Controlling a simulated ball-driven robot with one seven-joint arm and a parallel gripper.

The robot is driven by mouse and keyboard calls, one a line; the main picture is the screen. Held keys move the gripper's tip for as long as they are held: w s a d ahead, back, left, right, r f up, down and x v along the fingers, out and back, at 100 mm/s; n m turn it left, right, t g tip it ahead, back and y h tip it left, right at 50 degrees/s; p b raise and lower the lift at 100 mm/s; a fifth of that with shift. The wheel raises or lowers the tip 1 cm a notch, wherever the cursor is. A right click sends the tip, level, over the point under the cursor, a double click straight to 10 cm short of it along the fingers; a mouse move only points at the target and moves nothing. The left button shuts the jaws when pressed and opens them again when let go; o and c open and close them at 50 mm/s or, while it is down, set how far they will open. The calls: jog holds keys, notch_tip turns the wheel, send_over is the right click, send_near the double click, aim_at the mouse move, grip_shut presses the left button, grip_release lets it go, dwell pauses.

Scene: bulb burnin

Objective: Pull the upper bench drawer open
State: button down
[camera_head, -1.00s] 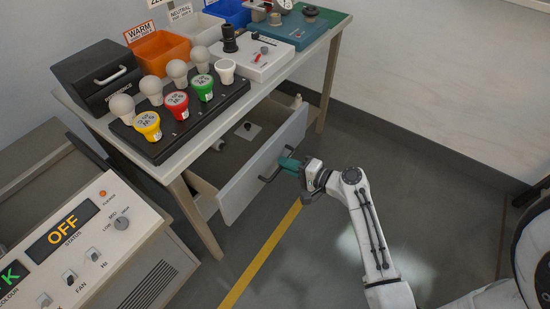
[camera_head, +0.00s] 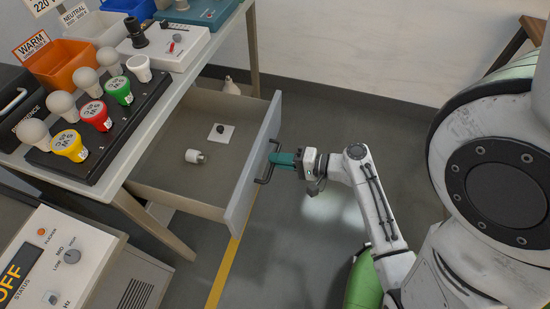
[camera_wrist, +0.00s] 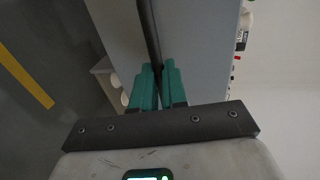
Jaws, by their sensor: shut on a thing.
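The upper bench drawer (camera_head: 247,182) stands well open in the head view, its grey front far out from the bench. Its dark bar handle (camera_head: 266,172) is on the outer face. My gripper (camera_head: 280,160) has its teal fingers shut on this handle. In the wrist view my gripper (camera_wrist: 156,84) has the dark handle bar (camera_wrist: 150,35) between its fingertips, with the grey drawer front (camera_wrist: 190,35) behind. Inside the drawer lie a small white cylindrical part (camera_head: 195,156) and a dark knob on a white square (camera_head: 221,131).
The bench top (camera_head: 165,105) carries a black bulb rack (camera_head: 100,150), an orange bin (camera_head: 62,62) and a white tester (camera_head: 165,50). A control panel (camera_head: 60,255) stands at lower left. A white bulb-like thing (camera_head: 231,87) shows behind the drawer.

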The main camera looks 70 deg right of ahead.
jog(key=c, duration=1.2)
grip_release()
jog(key=shift+s, duration=0.1)
jog(key=v, duration=1)
jog(key=shift+s, duration=0.3)
jog(key=w+a+n+g+y+p, duration=0.2)
jog(key=w+a+n+g+p, duration=0.1)
jog(key=a+n+g, duration=0.35)
jog(key=w+a+n+g+y+p, duration=0.1)
jog(key=w+a+n+g+p, duration=0.2)
jog(key=a+n+g, duration=0.4)
jog(key=a+r+n+h, duration=0.1)
jog(key=a+r+n+h+p, duration=0.1)
jog(key=r, duration=0.1)
jog(key=a+r+n+g+h, duration=0.1)
jog(key=r+n, duration=0.1)
jog(key=shift+w+a+h+p, duration=0.1)
jog(key=shift+w+h+p, duration=0.1)
jog(key=shift+h+p, duration=0.2)
